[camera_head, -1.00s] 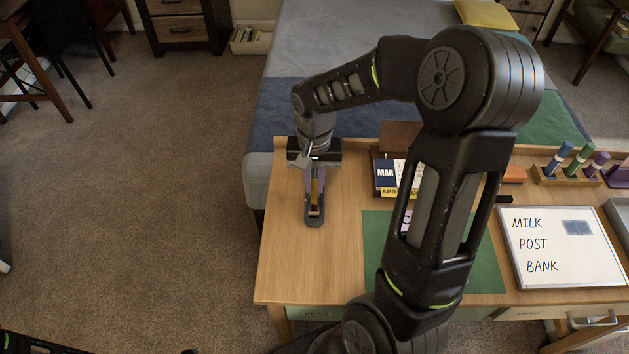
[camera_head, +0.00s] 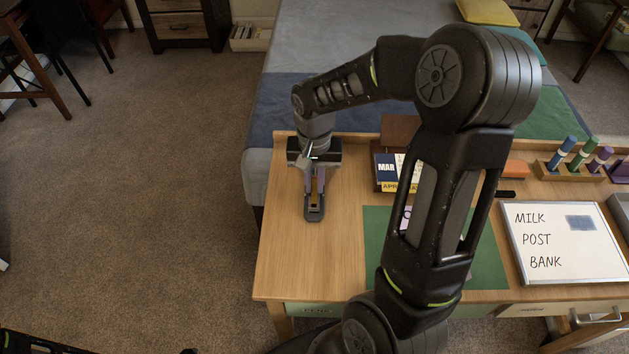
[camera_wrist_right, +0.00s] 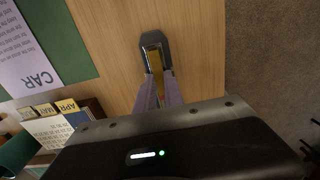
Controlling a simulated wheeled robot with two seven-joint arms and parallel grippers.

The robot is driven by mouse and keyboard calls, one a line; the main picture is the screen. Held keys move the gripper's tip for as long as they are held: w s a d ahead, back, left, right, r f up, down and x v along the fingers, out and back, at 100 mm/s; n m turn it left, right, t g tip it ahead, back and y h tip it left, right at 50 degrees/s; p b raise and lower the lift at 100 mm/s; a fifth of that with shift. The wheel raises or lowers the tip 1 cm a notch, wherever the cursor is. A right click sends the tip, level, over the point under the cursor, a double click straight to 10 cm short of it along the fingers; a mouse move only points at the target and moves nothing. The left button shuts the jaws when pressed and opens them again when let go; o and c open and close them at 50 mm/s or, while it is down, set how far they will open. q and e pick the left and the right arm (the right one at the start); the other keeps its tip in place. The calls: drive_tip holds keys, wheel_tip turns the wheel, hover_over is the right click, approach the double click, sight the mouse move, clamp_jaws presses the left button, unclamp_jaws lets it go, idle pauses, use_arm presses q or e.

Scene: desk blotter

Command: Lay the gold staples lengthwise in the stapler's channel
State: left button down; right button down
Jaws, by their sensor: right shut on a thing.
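The dark grey stapler (camera_head: 314,214) lies near the left side of the desk, its rounded end toward me. It also shows in the right wrist view (camera_wrist_right: 154,37). My right gripper (camera_head: 315,184) points down over it. In the wrist view the two purple fingers (camera_wrist_right: 158,92) are shut on the gold staples (camera_wrist_right: 156,62), a narrow strip lined up lengthwise with the stapler. The strip appears at or just over the channel; I cannot tell whether it touches the bottom. The fingers and gripper body hide the stapler's far part. My left gripper is out of view.
A desk calendar (camera_head: 386,172) stands right of the gripper. A green blotter (camera_head: 376,240) covers the middle, partly behind my right arm. A whiteboard (camera_head: 565,243) and a marker rack (camera_head: 575,172) are farther right. The desk in front of the stapler is clear.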

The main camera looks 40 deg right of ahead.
sight(314, 188)
drive_tip(key=c, duration=1.4)
unclamp_jaws()
drive_tip(key=shift+o, duration=0.2)
wheel_tip(314, 188, up, 8)
drive_tip(key=shift+f, duration=0.1)
